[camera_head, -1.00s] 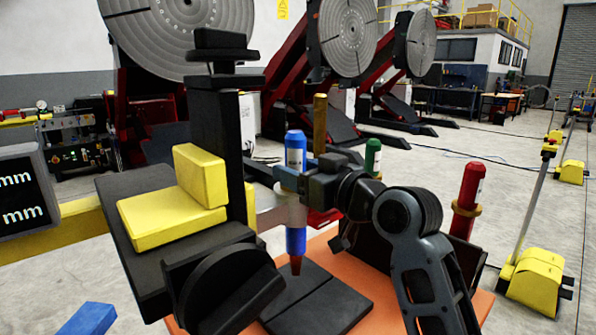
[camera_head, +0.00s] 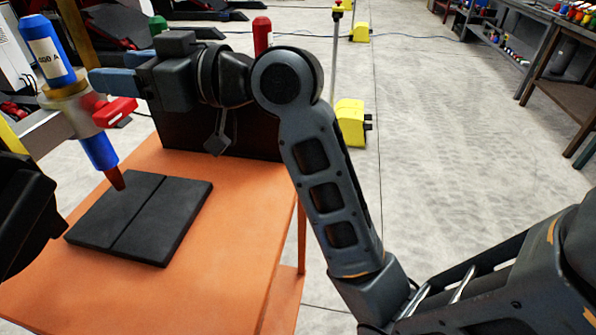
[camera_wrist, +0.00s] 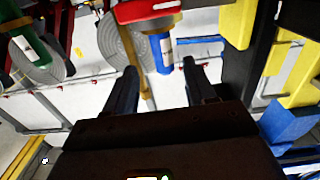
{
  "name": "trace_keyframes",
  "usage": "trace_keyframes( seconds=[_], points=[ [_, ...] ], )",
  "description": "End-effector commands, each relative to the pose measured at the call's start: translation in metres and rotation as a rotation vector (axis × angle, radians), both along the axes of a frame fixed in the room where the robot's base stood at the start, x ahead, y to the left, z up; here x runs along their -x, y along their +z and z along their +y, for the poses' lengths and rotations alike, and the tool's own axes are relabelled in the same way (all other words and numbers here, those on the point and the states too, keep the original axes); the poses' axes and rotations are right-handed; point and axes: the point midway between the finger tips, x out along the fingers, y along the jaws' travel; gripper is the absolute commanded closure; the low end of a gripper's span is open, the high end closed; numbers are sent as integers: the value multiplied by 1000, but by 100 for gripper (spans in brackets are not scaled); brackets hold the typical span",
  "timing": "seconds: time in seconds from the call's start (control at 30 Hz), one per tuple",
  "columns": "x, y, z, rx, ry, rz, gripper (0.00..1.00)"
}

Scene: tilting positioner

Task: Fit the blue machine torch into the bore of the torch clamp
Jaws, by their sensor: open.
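The blue torch (camera_head: 50,55) with a white label stands tilted in the torch clamp (camera_head: 75,110). Its upper body is above the clamp's tan collar, and its lower blue body and red-brown tip show below, over dark plates. A red lever (camera_head: 115,112) sticks out of the clamp's right side. My gripper (camera_head: 97,80) is open and empty, just right of the torch and above the lever. In the wrist view, my gripper's fingers (camera_wrist: 160,72) are spread apart, with the torch (camera_wrist: 161,50) and red lever (camera_wrist: 148,12) beyond them. The inside of the bore is hidden.
Two dark plates (camera_head: 140,218) lie on the orange table (camera_head: 225,235). A green torch (camera_head: 157,25) and a red torch (camera_head: 262,35) stand behind my arm. Yellow blocks (camera_wrist: 240,22) are at the right of the wrist view. Floor right of the table is open.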

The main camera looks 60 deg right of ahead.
Motion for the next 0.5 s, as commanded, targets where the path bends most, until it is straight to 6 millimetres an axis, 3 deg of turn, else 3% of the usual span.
trace_keyframes(
  seconds=[0.13,0.23,0.37,0.5],
  points=[
    [2,-7,1,-11,-6,8,45],
    [7,-27,3,-43,-31,27,45],
    [24,-70,7,-103,-89,64,45],
    [53,-119,12,-154,-165,106,45]
  ],
)
